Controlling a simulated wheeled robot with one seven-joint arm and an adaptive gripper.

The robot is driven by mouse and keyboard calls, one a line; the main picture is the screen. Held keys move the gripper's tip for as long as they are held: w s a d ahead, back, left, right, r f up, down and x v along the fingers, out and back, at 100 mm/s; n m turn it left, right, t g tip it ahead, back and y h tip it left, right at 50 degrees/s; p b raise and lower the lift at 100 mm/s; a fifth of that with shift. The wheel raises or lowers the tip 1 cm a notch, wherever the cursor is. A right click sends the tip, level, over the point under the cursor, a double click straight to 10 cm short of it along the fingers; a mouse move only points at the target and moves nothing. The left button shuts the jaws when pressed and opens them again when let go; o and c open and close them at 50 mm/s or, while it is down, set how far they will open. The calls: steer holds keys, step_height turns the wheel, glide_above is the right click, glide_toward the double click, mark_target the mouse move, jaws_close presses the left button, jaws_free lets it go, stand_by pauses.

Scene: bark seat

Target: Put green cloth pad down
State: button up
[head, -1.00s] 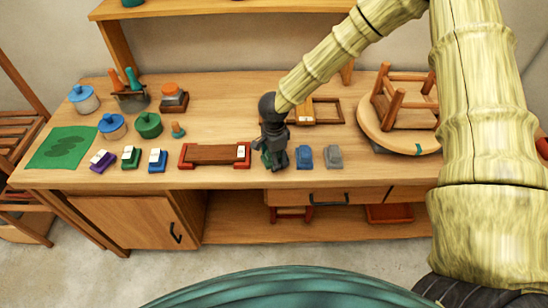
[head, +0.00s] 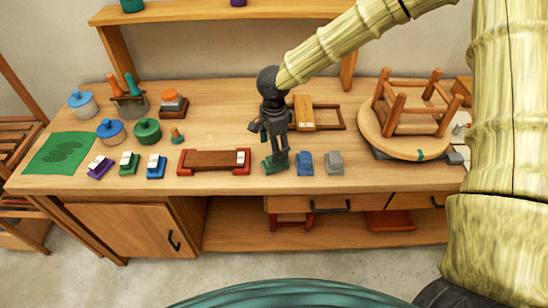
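The green cloth pad (head: 270,167) lies on the workbench near its front edge, just left of a blue pad (head: 304,163) and a grey pad (head: 334,163). My dark grey gripper (head: 269,143) is above it, pointing down, with its fingers spread apart. One finger sticks out to the left, clear of the pad. The other comes down in front of the pad's right part and hides some of it; I cannot tell whether it touches.
A wooden block with red ends (head: 214,161) lies close on the left. A wooden frame (head: 327,116) is behind, and an upturned stool (head: 405,130) stands on the right. Pots, small brushes and a green mat (head: 60,153) fill the left.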

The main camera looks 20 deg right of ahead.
steer(key=shift+r, duration=2.25)
steer(key=shift+s+f, duration=0.1)
